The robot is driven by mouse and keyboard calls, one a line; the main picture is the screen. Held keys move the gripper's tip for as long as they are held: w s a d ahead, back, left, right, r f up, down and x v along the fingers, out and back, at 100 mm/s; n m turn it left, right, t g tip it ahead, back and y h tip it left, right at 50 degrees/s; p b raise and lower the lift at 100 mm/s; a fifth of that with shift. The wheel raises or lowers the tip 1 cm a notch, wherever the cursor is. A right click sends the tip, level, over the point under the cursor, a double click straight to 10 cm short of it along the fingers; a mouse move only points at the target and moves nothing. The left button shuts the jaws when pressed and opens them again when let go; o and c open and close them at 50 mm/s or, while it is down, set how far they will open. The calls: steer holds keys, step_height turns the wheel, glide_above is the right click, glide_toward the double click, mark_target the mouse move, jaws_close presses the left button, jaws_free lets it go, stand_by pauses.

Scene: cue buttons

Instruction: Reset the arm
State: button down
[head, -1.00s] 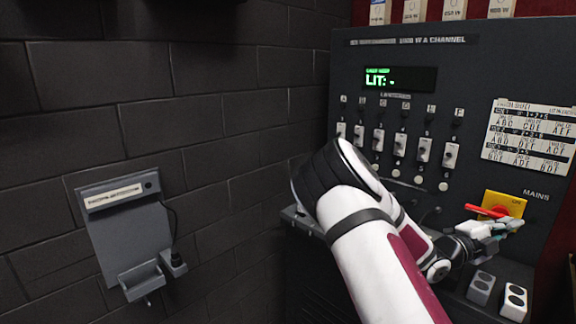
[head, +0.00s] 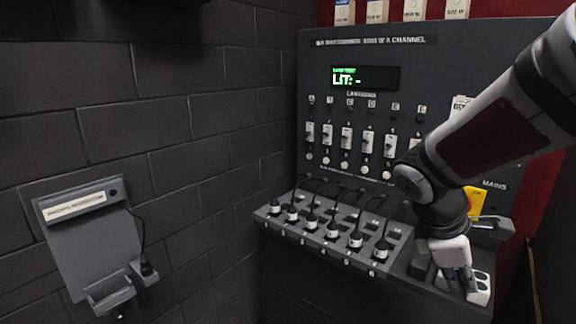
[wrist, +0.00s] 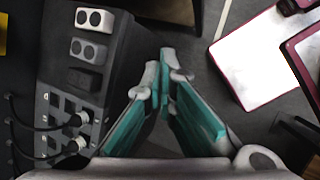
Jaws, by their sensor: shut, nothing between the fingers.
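My gripper (head: 459,276) is at the lower right of the head view, pointing down in front of the panel's right end, by the small socket blocks. In the wrist view my gripper (wrist: 164,72) has its teal-padded fingers together with nothing between them. The fingers hang over dark floor, to the right of the console edge. My arm crosses the right side of the head view and hides part of the panel, including much of the yellow mains switch plate (head: 475,201).
The dark control panel (head: 440,60) has a lit green display (head: 365,78) and a row of white sliders (head: 346,138). Several plugged cables stand on the sloped ledge (head: 290,226). Socket blocks (wrist: 88,49) sit beside my fingers. A grey wall holder (head: 90,240) hangs at left.

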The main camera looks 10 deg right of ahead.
steer(key=s+a+r+m+t+y, duration=0.3)
steer(key=a+m, duration=0.2)
steer(key=a, duration=0.4)
steer(key=s+a+r+m+t+y, duration=0.2)
steer(key=s+a+r+m, duration=0.2)
steer(key=a, duration=0.5)
steer(key=shift+r+m+t+y, duration=0.15)
steer(key=shift+m+t+y, duration=0.25)
steer(key=shift+m, duration=0.4)
steer(key=shift+d, duration=0.15)
